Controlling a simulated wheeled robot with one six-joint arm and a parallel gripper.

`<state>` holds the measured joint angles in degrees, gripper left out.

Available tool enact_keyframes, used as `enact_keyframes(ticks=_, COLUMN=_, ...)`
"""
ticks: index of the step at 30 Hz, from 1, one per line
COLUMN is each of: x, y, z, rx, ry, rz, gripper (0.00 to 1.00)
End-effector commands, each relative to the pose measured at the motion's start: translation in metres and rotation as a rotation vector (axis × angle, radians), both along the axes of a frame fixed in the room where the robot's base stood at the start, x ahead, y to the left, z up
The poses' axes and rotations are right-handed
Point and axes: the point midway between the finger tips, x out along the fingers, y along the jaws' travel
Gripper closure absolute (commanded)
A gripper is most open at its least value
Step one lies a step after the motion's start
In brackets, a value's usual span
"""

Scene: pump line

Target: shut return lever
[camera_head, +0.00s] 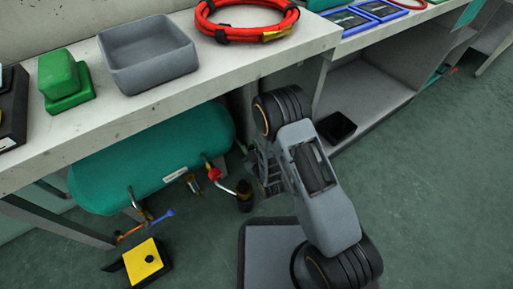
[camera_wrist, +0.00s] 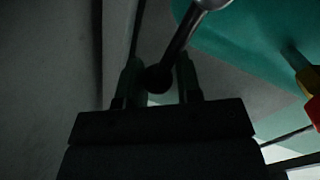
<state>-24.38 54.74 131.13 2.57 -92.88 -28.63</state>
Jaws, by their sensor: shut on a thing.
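A lever with a bright metal rod (camera_wrist: 184,35) and a dark round knob reaches down from the top of the wrist view. My gripper (camera_wrist: 158,78) has its two fingers on either side of the knob and is shut on it. The teal tank (camera_wrist: 255,35) is behind the rod. In the head view, the teal tank (camera_head: 150,160) lies under the bench with several fittings along its lower front, including a red knob (camera_head: 213,174). My gripper is hard to make out there, beside my arm. No label reading "return" is legible.
A blue-handled part (camera_head: 160,217) and a yellow block (camera_head: 146,261) are low at the left. The bench (camera_head: 215,72) overhangs the tank and bears a grey bin (camera_head: 148,55), a green block (camera_head: 66,82) and a red hose coil (camera_head: 247,22).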

Motion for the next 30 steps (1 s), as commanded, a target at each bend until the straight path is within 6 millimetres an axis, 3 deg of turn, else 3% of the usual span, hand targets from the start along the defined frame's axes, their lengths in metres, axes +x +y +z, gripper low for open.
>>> enact_keyframes(ticks=23, x=0.0013, y=-0.0007, z=-0.0054, rx=-0.089, ry=-0.040, rz=-0.012, gripper=1.00)
enact_keyframes(ticks=24, x=0.0013, y=-0.0007, z=-0.0055, rx=-0.089, ry=-0.040, rz=-0.012, gripper=0.67)
enact_keyframes(ticks=30, x=0.0010, y=0.0017, z=-0.0039, rx=-0.084, ry=-0.043, rz=-0.007, gripper=0.48)
